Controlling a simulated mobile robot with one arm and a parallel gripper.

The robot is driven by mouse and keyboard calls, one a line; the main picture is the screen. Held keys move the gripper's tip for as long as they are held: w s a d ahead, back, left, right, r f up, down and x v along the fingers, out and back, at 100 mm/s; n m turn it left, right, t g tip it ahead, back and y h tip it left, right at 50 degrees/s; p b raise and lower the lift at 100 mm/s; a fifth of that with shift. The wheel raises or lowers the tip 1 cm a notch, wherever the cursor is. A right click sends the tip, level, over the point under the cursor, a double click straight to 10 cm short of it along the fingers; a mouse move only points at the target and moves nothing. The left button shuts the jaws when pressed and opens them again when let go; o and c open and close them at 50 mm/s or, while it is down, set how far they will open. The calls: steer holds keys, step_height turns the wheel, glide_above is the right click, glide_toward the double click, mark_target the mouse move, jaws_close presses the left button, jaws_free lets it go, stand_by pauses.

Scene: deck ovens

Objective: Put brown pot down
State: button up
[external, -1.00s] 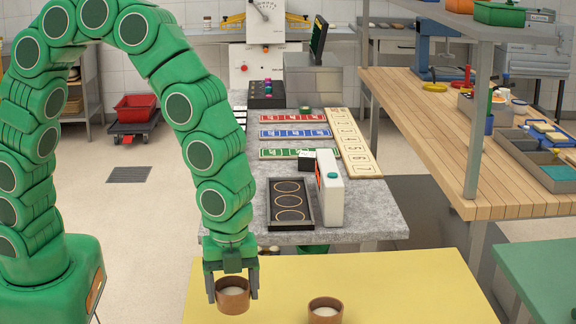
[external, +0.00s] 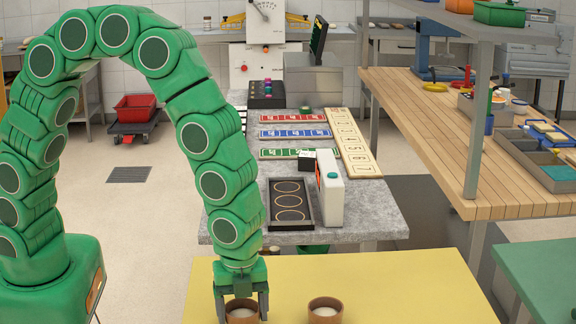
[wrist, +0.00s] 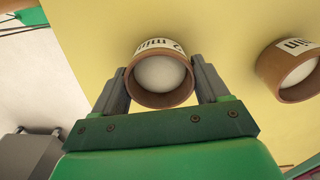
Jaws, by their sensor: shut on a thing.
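My gripper (external: 241,306) is shut on a brown pot (external: 242,312) with pale contents, over the yellow table (external: 400,285). In the wrist view the held pot (wrist: 161,95) sits between the two grey fingers, with a printed white label on its side. I cannot tell whether its base touches the yellow top. A second brown pot (external: 325,312) stands on the yellow table to the right, apart from the held one. It also shows at the right edge of the wrist view (wrist: 289,72), with a similar label.
Behind the yellow table is a grey stone table (external: 375,216) with a black tray of three rings (external: 290,206) and a white box (external: 331,190). A wooden bench (external: 430,130) stands at the right, a green surface (external: 540,272) at front right. The yellow top's right part is clear.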

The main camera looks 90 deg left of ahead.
mark_target(242, 308)
steer(key=shift+f, duration=0.1)
steer(key=o, duration=1.2)
step_height(242, 308, up, 12)
steer(key=shift+r, duration=0.1)
